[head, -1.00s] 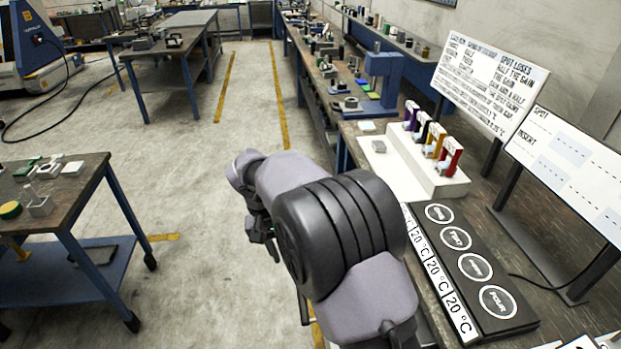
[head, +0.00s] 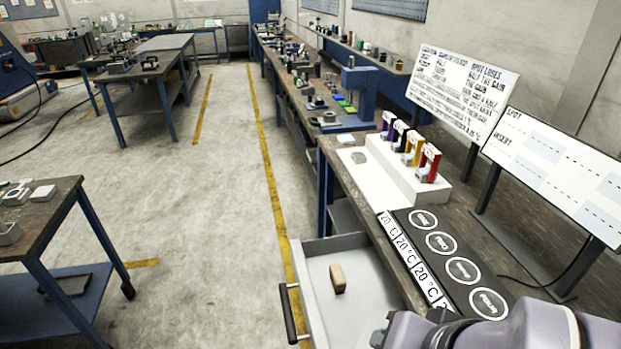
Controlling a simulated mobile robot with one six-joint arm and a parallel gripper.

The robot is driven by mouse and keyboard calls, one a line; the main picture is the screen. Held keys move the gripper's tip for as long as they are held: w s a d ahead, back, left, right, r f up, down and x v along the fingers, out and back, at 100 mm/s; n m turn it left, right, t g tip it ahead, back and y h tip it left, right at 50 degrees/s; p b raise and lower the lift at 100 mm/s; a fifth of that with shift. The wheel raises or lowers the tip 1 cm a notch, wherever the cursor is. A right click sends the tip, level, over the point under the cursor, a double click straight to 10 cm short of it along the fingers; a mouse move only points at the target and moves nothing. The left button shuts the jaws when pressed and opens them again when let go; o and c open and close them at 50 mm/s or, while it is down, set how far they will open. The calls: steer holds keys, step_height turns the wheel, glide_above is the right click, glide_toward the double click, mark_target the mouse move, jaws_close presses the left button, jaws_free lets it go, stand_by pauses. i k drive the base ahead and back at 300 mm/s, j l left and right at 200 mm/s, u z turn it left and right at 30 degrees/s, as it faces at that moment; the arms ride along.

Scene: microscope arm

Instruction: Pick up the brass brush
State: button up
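The drawer (head: 352,312) is pulled out from under the bench on the right. My arm shows only in part along the bottom right edge, to the right of the drawer. My gripper's fingers do not show, so what they hold is hidden.
The drawer's dark handle (head: 291,314) faces the aisle on the left. On the bench are a black panel with round labels (head: 435,222), a white stand (head: 400,176) with several coloured clips, and two sign boards. The floor aisle (head: 215,190) is clear.

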mark_target(339, 281)
steer(key=j+u, duration=0.1)
steer(key=u, duration=0.15)
steer(key=i+j+u, duration=0.1)
steer(key=u, duration=0.15)
steer(key=z, duration=4.25)
steer(key=k+l+u, duration=0.1)
steer(key=u, duration=3.7)
steer(key=i+j+z, duration=0.3)
steer(key=j, duration=0.35)
steer(key=i+j+z, duration=0.15)
steer(key=j, duration=0.25)
steer(key=i+j+z, duration=0.3)
steer(key=j, duration=0.45)
steer(key=i, duration=0.05)
